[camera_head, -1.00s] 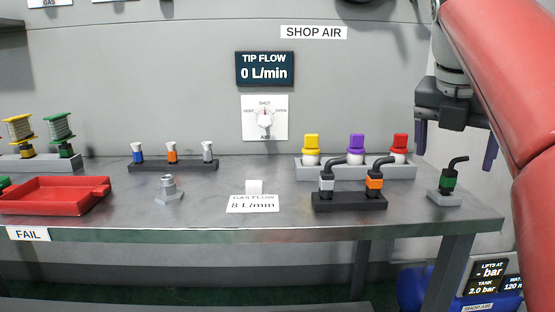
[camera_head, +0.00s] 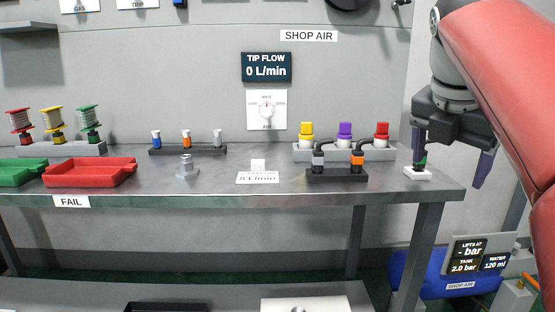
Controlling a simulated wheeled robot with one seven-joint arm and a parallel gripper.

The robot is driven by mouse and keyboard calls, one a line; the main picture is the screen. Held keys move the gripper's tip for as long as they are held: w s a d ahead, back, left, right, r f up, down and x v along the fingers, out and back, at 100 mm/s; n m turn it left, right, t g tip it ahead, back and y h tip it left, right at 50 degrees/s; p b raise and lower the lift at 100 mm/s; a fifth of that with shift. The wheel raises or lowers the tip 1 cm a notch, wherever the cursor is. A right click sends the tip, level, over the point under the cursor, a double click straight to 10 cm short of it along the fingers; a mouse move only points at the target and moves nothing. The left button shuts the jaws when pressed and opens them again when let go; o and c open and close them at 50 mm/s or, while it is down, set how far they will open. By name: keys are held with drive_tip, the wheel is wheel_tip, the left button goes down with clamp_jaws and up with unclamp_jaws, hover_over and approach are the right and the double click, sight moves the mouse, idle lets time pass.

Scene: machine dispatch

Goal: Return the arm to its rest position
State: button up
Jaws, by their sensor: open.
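My gripper (camera_head: 449,168) is at the right of the head view, pointing down, with its two dark fingers spread wide and nothing between them. My red arm comes in from the right edge. The left finger overlaps a small green and black fitting on a pale base (camera_head: 417,174) at the bench's right end. That finger hides most of the fitting, and I cannot tell whether they touch. The right finger hangs in front of the wall, past the bench end.
The metal bench (camera_head: 225,183) carries a red tray (camera_head: 90,184), a green tray (camera_head: 20,181), wire spools, a small nozzle row (camera_head: 187,151), a rack of coloured caps (camera_head: 345,154) and a dark two-torch stand (camera_head: 336,175). A blue tank (camera_head: 412,283) stands below right.

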drive_tip(key=s+a+f+m+y, duration=0.1)
drive_tip(key=s+a+f+m, duration=0.2)
drive_tip(key=f+m, duration=0.5)
drive_tip(key=s+a+f+m+t+y, duration=0.1)
drive_tip(key=s+a+f+m, duration=0.3)
drive_tip(key=f+m, duration=0.4)
drive_tip(key=s+a+f+m+t, duration=0.1)
drive_tip(key=s+a+f+m, duration=0.2)
drive_tip(key=f+m, duration=0.6)
wheel_tip(320, 180, down, 3)
drive_tip(key=s, duration=0.2)
drive_tip(key=shift+s+a+y, duration=0.25)
drive_tip(key=shift+s+y, duration=0.1)
drive_tip(key=shift+y, duration=0.05)
